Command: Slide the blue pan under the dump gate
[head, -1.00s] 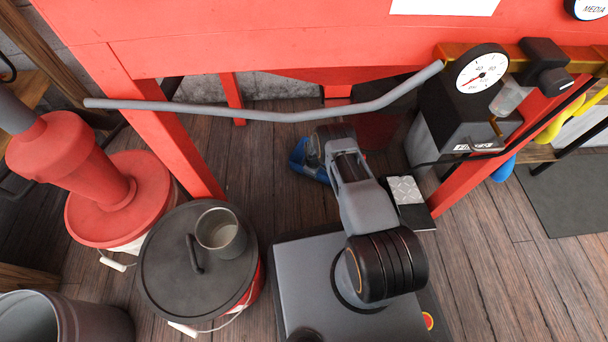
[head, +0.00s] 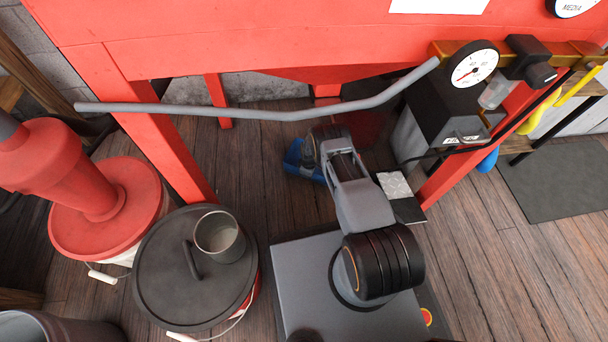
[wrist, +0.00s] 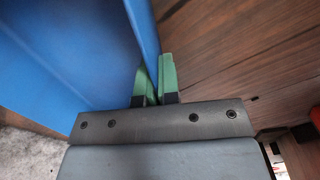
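The blue pan (head: 303,162) is on the wood floor below the red cabinet in the head view, mostly hidden behind my arm. In the wrist view the blue pan (wrist: 60,55) fills the left side. Its thin wall runs down between the two green fingertips of my gripper (wrist: 153,82). The fingers are close together, one on each side of that wall. In the head view the gripper is hidden behind my wrist. A red hopper bottom (head: 335,75) shows under the cabinet behind the grey bar; I cannot make out the dump gate itself.
A bent grey bar (head: 250,113) crosses in front of the cabinet. A lidded bucket (head: 165,285) with a metal cup (head: 219,236) stands left of my base. Red cabinet legs (head: 175,150) flank the opening. A black-and-grey box (head: 445,110) stands right.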

